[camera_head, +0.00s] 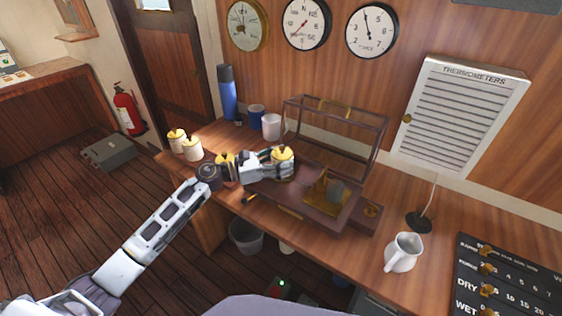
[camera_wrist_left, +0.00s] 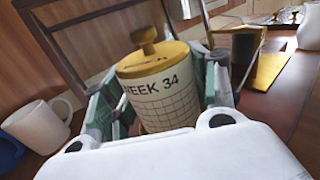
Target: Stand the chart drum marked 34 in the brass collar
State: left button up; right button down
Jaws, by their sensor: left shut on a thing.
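My left gripper (camera_head: 279,166) is shut on a cream chart drum (camera_wrist_left: 160,98) with a brass lid and knob, marked WEEK 34 in the left wrist view. The drum is roughly upright between the green-lined fingers. Its brass top also shows in the head view (camera_head: 284,154), over the left part of a dark wooden instrument base (camera_head: 310,216). To its right on the base stands a brass fitting (camera_head: 316,189) with a grey cylinder (camera_head: 336,190). I cannot clearly make out the brass collar; the gripper and drum hide part of the base. My right gripper is not in view.
A framed clear case (camera_head: 378,148) rises behind the base. Two more drums (camera_head: 177,140) (camera_head: 193,150) stand at the desk's left end. A blue bottle (camera_head: 227,92), blue mug (camera_head: 256,117) and white mug (camera_head: 271,127) stand behind. A white jug (camera_head: 403,252) is at right.

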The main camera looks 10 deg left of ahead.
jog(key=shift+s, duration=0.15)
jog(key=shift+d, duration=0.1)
pick_arm(q)
jog(key=shift+f, duration=0.15)
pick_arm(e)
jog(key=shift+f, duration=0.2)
pick_arm(q)
jog(key=shift+f+b, duration=0.4)
jog(key=shift+b, duration=0.2)
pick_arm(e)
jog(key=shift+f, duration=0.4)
pick_arm(q)
jog(key=o, duration=0.8)
jog(key=shift+o, duration=0.2)
jog(key=shift+s+a, duration=0.1)
jog(key=shift+a, duration=0.05)
